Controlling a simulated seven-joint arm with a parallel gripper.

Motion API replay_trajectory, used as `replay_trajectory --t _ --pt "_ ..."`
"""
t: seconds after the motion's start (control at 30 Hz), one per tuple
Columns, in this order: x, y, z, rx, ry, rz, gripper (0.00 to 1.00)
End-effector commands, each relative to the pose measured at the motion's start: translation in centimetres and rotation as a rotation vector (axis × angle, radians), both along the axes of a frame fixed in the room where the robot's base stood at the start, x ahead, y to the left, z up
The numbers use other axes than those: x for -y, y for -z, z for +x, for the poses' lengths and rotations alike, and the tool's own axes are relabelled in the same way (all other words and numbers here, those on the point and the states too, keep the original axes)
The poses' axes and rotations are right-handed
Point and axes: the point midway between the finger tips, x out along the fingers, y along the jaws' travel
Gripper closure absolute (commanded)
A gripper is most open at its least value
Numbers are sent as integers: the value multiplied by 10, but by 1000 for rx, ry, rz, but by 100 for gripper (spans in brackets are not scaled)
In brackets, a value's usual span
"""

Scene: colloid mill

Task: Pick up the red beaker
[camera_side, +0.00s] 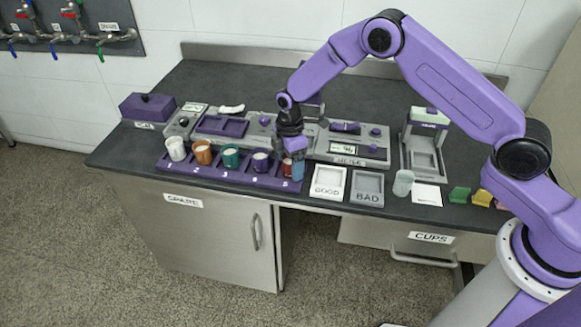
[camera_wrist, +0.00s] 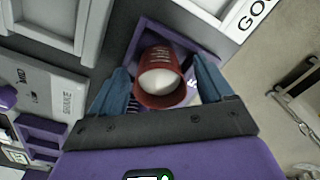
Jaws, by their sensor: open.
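The red beaker (camera_side: 287,167) stands in the rightmost slot of the purple rack (camera_side: 220,172), partly hidden behind my gripper in the side view. In the wrist view the red beaker (camera_wrist: 160,78) shows pale contents and sits between the two blue fingers. My gripper (camera_side: 293,170) points down at the rack's right end. In the wrist view my gripper (camera_wrist: 160,90) is open, with one finger on each side of the beaker. A gap shows at the right finger; I cannot tell whether the left finger touches.
White (camera_side: 176,148), orange (camera_side: 203,152), green (camera_side: 231,156) and purple (camera_side: 260,161) beakers stand left along the rack. The GOOD tray (camera_side: 328,196) and BAD tray (camera_side: 367,200) lie to the right. A clear cup (camera_side: 403,182) stands beyond them. Machines line the back.

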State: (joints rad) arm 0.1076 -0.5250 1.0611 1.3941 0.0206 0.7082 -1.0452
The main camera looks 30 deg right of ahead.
Motion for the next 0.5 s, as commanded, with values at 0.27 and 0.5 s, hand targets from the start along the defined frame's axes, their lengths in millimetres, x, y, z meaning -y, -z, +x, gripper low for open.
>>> replay_trajectory --t 0.27,0.5 --pt "0 0 0 0 0 0 80" --pt "0 -1 0 0 0 0 80"
